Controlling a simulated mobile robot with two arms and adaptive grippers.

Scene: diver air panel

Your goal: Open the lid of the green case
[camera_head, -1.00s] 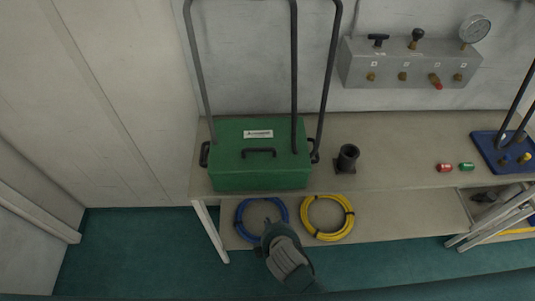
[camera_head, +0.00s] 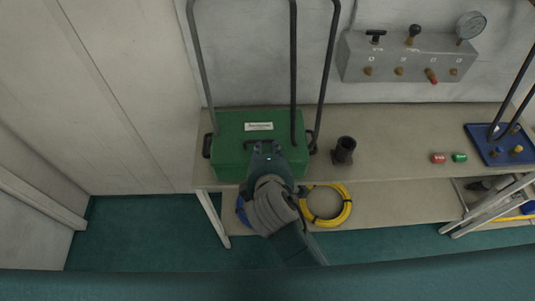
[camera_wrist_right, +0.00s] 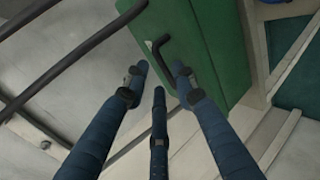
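The green case (camera_head: 230,158) stands shut on the left end of the bench, with a white label (camera_head: 259,126) on its lid. My right gripper (camera_head: 265,147) is over the front of the case and mostly hides the lid's black handle. In the right wrist view, the black handle (camera_wrist_right: 161,46) stands out from the green case (camera_wrist_right: 201,40), just beyond the tips of my right gripper (camera_wrist_right: 160,78). The fingers are spread apart, with nothing between them; I see no contact with the handle. My left gripper is not in view.
Dark bent bars (camera_head: 294,70) rise around the case. A black cylindrical holder (camera_head: 344,150) stands to its right. A yellow hose coil (camera_head: 345,207) and a partly hidden blue coil (camera_head: 241,211) lie below. A grey valve panel (camera_head: 400,65) is on the wall.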

